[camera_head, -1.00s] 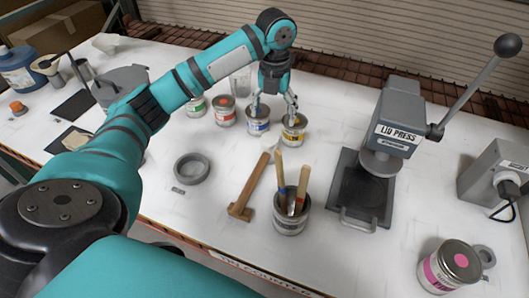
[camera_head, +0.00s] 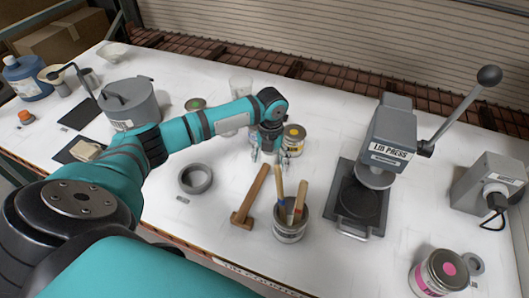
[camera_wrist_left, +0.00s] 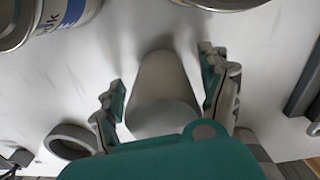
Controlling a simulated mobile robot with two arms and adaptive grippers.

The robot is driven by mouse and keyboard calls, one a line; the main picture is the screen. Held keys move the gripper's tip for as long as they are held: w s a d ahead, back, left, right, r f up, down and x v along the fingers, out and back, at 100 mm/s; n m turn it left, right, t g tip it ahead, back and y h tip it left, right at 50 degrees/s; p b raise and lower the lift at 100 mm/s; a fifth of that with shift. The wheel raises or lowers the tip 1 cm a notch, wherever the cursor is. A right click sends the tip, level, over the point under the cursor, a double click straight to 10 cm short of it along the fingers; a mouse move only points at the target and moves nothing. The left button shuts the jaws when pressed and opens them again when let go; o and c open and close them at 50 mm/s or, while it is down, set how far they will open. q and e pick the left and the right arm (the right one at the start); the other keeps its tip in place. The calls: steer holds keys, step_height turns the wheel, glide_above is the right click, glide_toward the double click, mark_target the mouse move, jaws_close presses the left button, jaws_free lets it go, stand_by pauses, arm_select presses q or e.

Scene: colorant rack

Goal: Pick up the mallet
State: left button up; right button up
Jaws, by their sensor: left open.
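The wooden mallet (camera_head: 255,190) lies on the white bench, its handle pointing away from me and its head at the near end. My left gripper (camera_head: 269,157) points down just beyond the far end of the handle, near the paint cans. Its fingers are open, and they also show apart in the left wrist view (camera_wrist_left: 163,95). A pale, rounded thing (camera_wrist_left: 160,85) shows between the fingers there; I cannot tell what it is. The mallet cannot be made out in that view. My right gripper is not in view.
A can with brushes (camera_head: 290,225) stands right beside the mallet. A grey ring (camera_head: 195,178) lies to its left. The yellow-labelled can (camera_head: 294,140) is close behind my gripper. The lid press (camera_head: 390,140) stands to the right. Bare bench lies between ring and mallet.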

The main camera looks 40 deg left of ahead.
mark_target(257, 185)
arm_select(q)
steer(key=shift+f, duration=0.1)
steer(key=shift+c, duration=0.5)
steer(key=shift+w, duration=0.1)
steer(key=c, duration=1.3)
steer(key=shift+r+b, duration=0.35)
steer(key=shift+r, duration=0.15)
step_height(257, 185, up, 2)
steer(key=shift+r+b, duration=0.1)
steer(key=shift+b, duration=0.55)
steer(key=s+b, duration=0.1)
steer(key=s, duration=0.4)
steer(key=s+d+r+b, duration=0.1)
steer(key=s, duration=0.3)
steer(key=s+b, duration=0.1)
steer(key=s, duration=0.4)
steer(key=shift+s+d+r, duration=0.3)
steer(key=shift+s+d, duration=0.05)
steer(key=shift+d, duration=0.05)
steer(key=shift+s+d+r+b, duration=0.15)
steer(key=shift+s+b, duration=0.15)
steer(key=shift+s, duration=0.35)
